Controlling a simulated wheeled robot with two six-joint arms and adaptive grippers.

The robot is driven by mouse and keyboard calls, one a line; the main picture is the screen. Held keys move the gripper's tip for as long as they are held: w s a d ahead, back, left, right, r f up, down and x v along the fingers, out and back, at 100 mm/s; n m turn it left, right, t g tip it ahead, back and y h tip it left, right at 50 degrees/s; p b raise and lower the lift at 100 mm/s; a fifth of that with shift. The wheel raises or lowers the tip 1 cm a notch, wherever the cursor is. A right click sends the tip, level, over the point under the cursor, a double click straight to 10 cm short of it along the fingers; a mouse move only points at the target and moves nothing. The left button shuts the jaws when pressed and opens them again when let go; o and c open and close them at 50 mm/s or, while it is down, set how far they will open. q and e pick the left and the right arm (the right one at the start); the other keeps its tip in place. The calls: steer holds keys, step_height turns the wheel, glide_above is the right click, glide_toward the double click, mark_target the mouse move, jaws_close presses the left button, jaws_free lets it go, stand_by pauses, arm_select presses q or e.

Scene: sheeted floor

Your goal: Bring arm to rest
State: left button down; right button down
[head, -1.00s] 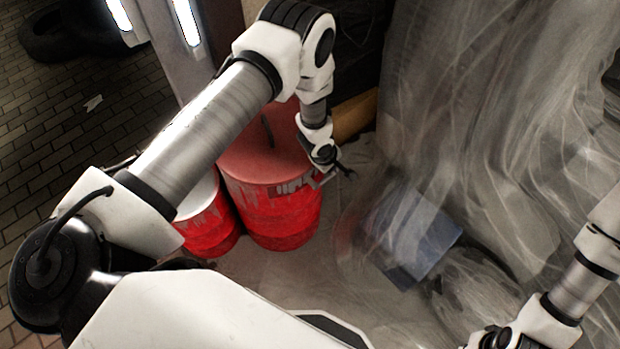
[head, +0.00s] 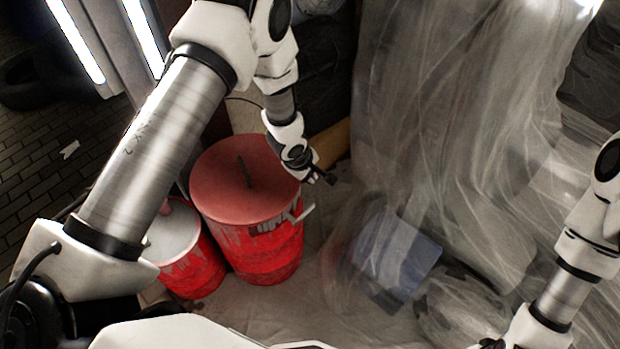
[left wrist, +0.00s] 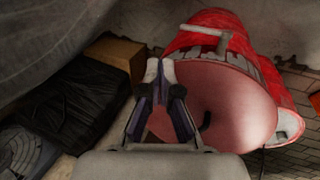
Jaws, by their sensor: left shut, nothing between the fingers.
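My left arm comes in from the left of the head view and bends down over the red drum. Its gripper (head: 322,178) is close to the right edge of the drum's lid, shut and empty. In the left wrist view the two fingers (left wrist: 160,72) come together at their tips, with nothing between them, in front of the red drum. My right arm (head: 565,295) shows at the right edge of the head view.
The large red drum (head: 265,245) has a lid with a dark handle. A smaller red bucket with a pale top (head: 180,250) stands to its left. A blue box (head: 398,255) lies behind translucent plastic sheeting (head: 450,110). A brown box (left wrist: 115,52) and black bag (left wrist: 75,110) are nearby.

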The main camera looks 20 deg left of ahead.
stand_by(0.3)
arm_select(q)
steer(key=s+f+g, duration=0.2)
steer(key=s+f, duration=0.2)
steer(key=s, duration=0.5)
steer(key=s+f+g, duration=0.2)
steer(key=s+f, duration=0.2)
steer(key=s, duration=0.5)
steer(key=s+a+r+m, duration=0.1)
steer(key=s+m, duration=0.5)
steer(key=s+a+r+m+y, duration=0.1)
steer(key=s+a+r+m, duration=0.1)
steer(key=s+m, duration=0.4)
steer(key=shift+s+a+m, duration=0.2)
steer(key=shift+a+m, duration=0.05)
steer(key=shift+m, duration=0.45)
